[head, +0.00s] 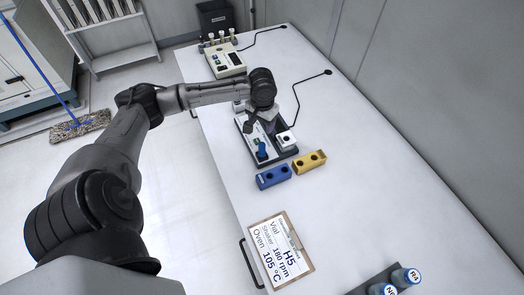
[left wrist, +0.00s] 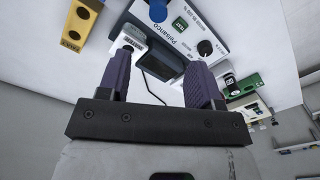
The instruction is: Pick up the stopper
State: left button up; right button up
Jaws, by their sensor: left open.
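My left gripper (head: 263,122) is open over the stirrer-like device (head: 279,155), which has a white panel and a dark base. In the left wrist view, the two purple fingers of my left gripper (left wrist: 161,82) stand apart, with the device's dark recessed part showing beyond the gap. A small white block with a dark round spot (head: 287,140) sits at the device's right side. A blue upright piece (head: 262,150) stands on the device's near part. I cannot tell for sure which piece is the stopper. My right gripper is not in view.
A blue block (head: 274,177) and a yellow block (head: 310,161), both with holes, lie just in front of the device. A clipboard (head: 281,250) lies nearer, with blue-capped bottles (head: 405,276) at lower right. Another instrument (head: 226,62) stands farther back. The table's right side is clear.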

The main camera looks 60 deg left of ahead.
aim_at(262, 144)
pick_arm(q)
notch_tip(262, 144, down, 10)
jog(key=n, duration=0.1)
jog(key=n+b, duration=0.1)
jog(key=shift+d+r+n, duration=0.15)
jog(key=shift+r+n, duration=0.1)
jog(key=shift+n, duration=0.05)
jog(key=shift+f+b, duration=0.45)
jog(key=shift+f, duration=1.7)
jog(key=c, duration=0.7)
jog(key=shift+c, duration=1.4)
jog(key=shift+r, duration=0.1)
